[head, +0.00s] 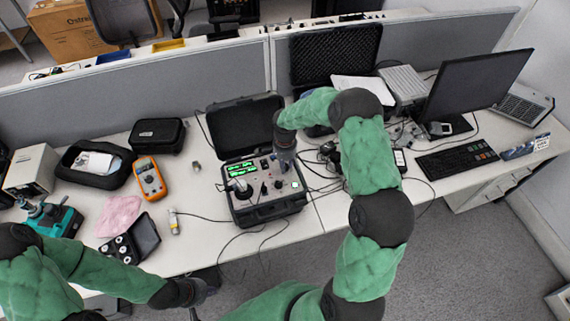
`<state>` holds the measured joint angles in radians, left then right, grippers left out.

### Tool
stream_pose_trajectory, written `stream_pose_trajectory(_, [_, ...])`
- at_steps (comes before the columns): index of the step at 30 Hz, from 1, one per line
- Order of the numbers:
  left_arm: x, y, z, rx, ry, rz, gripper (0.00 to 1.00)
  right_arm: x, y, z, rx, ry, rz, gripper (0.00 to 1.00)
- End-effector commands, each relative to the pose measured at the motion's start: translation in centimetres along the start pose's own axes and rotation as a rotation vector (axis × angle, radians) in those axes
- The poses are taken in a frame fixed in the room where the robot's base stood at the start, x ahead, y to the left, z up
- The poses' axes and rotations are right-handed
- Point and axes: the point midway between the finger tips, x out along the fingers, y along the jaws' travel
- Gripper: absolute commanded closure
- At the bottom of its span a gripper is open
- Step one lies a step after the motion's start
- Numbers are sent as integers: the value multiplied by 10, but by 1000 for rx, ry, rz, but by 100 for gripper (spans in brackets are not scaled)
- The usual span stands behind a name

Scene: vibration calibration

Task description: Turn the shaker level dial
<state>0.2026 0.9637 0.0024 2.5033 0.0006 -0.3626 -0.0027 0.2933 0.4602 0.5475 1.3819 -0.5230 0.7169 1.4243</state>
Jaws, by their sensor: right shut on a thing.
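The shaker unit is an open black case (270,212) on the desk, with its lid (246,127) raised at the back. Its panel has two green lit displays (242,168), several dark knobs and a small lit green square. My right gripper (286,163) reaches down to the upper right of the panel, to the right of the displays. It is shut on a dial there, which the fingers mostly hide. My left gripper (207,284) is low, off the desk's front edge and away from the case; its fingers are too small and dark to read.
Left of the case are an orange multimeter (150,179), a small bottle (174,221), a pink cloth (119,216) and a black pouch (158,134). Cables run around the case. A monitor (476,82) and keyboard (457,159) stand right. A grey partition (130,88) closes the back.

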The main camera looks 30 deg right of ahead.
Motion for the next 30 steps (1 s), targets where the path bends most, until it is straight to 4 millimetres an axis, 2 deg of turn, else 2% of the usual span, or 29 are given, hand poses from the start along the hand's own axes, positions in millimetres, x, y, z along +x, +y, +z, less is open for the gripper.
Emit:
stream_pose_trajectory(11, [5,-2,0,0,0,0,100,1,0,0,-117,0,0,100])
stream_pose_trajectory(30, [19,-7,-1,0,0,0,100,0,0,0,-697,0,0,100])
